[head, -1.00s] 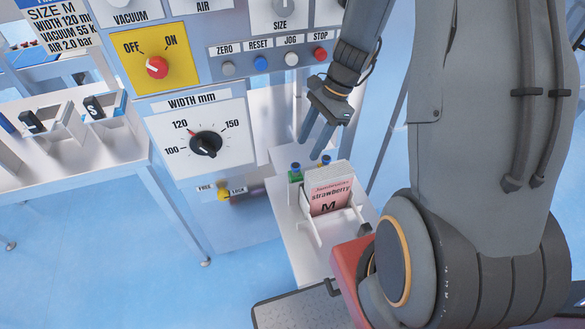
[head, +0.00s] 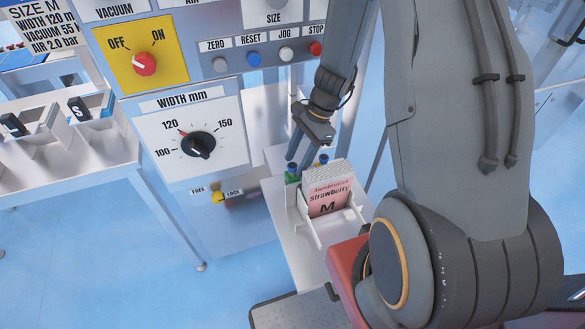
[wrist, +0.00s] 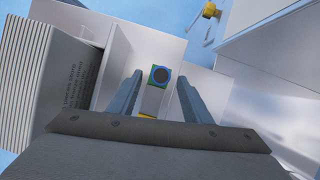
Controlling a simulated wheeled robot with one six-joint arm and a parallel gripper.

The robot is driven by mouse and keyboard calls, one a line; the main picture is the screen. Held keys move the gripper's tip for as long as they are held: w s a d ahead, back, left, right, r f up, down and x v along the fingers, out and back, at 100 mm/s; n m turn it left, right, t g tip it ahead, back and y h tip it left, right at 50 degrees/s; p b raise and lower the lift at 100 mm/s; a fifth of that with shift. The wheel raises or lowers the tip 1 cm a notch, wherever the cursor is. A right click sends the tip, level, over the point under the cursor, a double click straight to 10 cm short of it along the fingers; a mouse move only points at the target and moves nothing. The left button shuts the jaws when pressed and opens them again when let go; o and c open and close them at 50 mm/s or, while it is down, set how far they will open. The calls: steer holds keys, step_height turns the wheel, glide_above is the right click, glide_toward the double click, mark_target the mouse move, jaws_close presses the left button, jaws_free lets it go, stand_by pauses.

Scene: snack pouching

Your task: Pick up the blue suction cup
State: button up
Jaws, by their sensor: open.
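A blue cup-like part (wrist: 160,75) with a dark round centre and a green edge shows between my fingertips in the wrist view. In the head view, a small green part with a blue top (head: 291,173) stands at the left of the white platform, and another small part with a blue top (head: 323,159) stands to its right. My gripper (head: 296,155) is open and points down just above the green-edged part. Its two fingers (wrist: 160,88) lie on either side of the blue part in the wrist view. Contact with it cannot be told.
A white holder (head: 307,228) with a pink strawberry pouch pack (head: 328,203) stands close in front of the small parts. In the wrist view the stacked pack (wrist: 65,80) is at the left. The machine panel with the width dial (head: 198,144) rises to the left.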

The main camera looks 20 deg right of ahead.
steer(key=shift+x, duration=1.3)
steer(key=c, duration=1.1)
steer(key=shift+w+r, duration=0.1)
step_height(320, 180, up, 10)
steer(key=shift+f+b, duration=0.1)
steer(key=shift+b, duration=0.55)
step_height(320, 180, up, 5)
steer(key=p, duration=0.5)
glide_above(295, 165)
steer(key=shift+w, duration=0.1)
